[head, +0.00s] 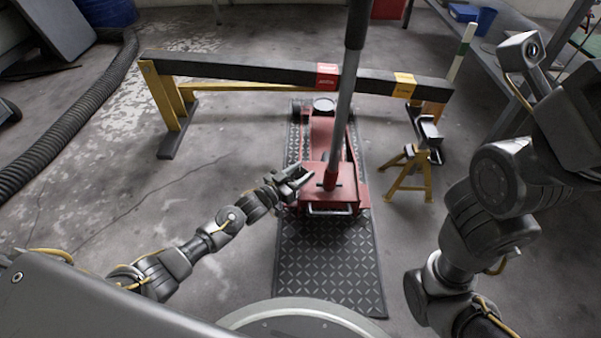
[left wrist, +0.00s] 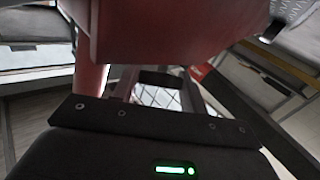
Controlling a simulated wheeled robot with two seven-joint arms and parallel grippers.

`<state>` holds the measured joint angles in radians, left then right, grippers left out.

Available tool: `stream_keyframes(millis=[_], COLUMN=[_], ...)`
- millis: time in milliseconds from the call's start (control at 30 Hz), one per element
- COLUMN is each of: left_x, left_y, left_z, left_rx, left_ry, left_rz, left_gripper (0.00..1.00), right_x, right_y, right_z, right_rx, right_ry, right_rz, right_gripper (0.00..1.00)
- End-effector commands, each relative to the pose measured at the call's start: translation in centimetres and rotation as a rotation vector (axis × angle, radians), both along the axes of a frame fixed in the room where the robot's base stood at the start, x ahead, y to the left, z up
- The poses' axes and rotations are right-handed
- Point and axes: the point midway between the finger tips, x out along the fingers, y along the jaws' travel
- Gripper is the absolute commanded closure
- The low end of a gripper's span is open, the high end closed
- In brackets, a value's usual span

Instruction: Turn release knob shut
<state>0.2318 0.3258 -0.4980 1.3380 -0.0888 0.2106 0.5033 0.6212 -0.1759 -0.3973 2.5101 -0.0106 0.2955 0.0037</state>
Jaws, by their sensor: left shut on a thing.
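The red floor jack (head: 318,190) stands on a dark diamond-plate mat (head: 325,262), its long handle (head: 343,110) rising steeply. My left gripper (head: 302,177) is at the near left of the jack's red housing, by the handle base. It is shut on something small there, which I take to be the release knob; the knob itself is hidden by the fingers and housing. In the left wrist view the red jack body (left wrist: 165,30) fills the top, close to the gripper's dark edge. My right arm is raised at the right, but its gripper does not show.
A black beam (head: 250,73) on yellow legs crosses behind the jack. A yellow jack stand (head: 410,175) stands to its right. A ribbed hose (head: 75,115) curves along the left. Bare floor lies open left of the mat.

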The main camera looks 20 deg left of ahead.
Motion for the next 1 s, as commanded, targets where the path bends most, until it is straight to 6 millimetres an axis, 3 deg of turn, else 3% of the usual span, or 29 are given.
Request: stream_keyframes(millis=[367,1000], left_x=[0.0,0.1], left_y=[0.1,0.1], left_z=[-0.1,-0.3], left_rx=[0.027,0.247], left_ry=[-0.021,-0.210], left_rz=[-0.044,-0.423], left_gripper=[0.80,0.80], right_x=[0.0,0.1], right_y=[0.0,-0.3], right_z=[-0.2,-3.2], right_rx=[0.000,0.011], right_ry=[0.001,0.004], right_rz=[0.000,0.000], right_gripper=[0.64,0.64])
